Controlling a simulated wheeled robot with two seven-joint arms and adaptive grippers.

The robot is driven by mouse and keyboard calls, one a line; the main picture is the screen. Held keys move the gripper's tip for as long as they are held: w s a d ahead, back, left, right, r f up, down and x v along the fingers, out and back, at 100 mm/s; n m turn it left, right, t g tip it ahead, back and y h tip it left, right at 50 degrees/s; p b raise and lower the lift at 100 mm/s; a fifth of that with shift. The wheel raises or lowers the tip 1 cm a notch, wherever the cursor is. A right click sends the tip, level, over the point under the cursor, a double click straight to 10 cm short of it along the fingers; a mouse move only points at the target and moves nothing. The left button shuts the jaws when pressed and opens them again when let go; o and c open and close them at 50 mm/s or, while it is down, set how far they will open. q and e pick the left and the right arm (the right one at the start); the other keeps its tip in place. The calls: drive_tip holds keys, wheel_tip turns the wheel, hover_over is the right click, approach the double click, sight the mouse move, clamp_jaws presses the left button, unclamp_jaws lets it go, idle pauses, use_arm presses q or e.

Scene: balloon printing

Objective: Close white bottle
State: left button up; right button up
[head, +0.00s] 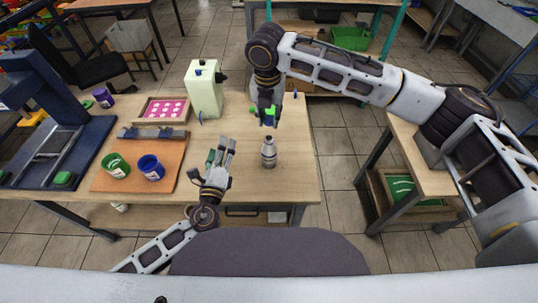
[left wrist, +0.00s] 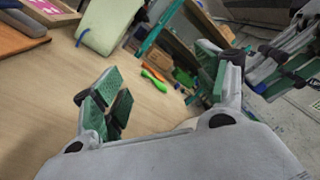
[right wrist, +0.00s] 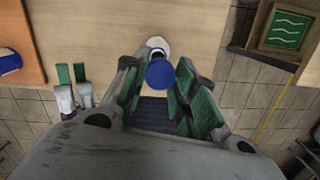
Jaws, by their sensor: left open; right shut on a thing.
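The white bottle (head: 268,153) stands upright on the table near its front right; its pale top (right wrist: 155,45) shows in the right wrist view, partly behind a blue cap. My right gripper (head: 268,116) is above the bottle, shut on the blue cap (right wrist: 160,75). The cap also shows as a small blue spot under the fingers in the head view, with a visible gap above the bottle. My left gripper (head: 222,152) is open and apart from the bottle, to its left. In the left wrist view its fingers (left wrist: 165,95) are spread, and the bottle is not clearly seen.
A pale green container (head: 204,92) stands at the back of the table. A green pot (head: 116,166) and a blue pot (head: 150,168) stand on an orange board (head: 174,155) at left. A framed pink screen (head: 163,109) lies behind it. The table right of the bottle is clear.

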use_arm(q)
drive_tip(key=s+d+f+m+h, duration=0.1)
drive_tip(key=d+f+m+h, duration=0.1)
drive_tip(key=d+m+h, duration=0.45)
drive_tip(key=m+g+h, duration=0.3)
drive_tip(key=m+g, duration=0.1)
drive_tip(key=m, duration=0.6)
approach(264, 156)
drive_tip(key=shift+w+a+r, duration=0.2)
drive_tip(key=shift+a+r, duration=0.25)
drive_tip(key=shift+r, duration=0.25)
drive_tip(key=shift+s+d+f+m+g+h, duration=0.1)
drive_tip(key=shift+s+f+m+g+h, duration=0.25)
drive_tip(key=shift+f+m, duration=0.55)
drive_tip(key=shift+r, duration=0.1)
drive_tip(key=shift+x, duration=5.95)
drive_tip(key=c, duration=1.6)
drive_tip(key=shift+o, duration=0.2)
use_arm(e)
hover_over(269, 137)
drive_tip(key=shift+s+f, duration=0.2)
drive_tip(key=shift+f, duration=2.3)
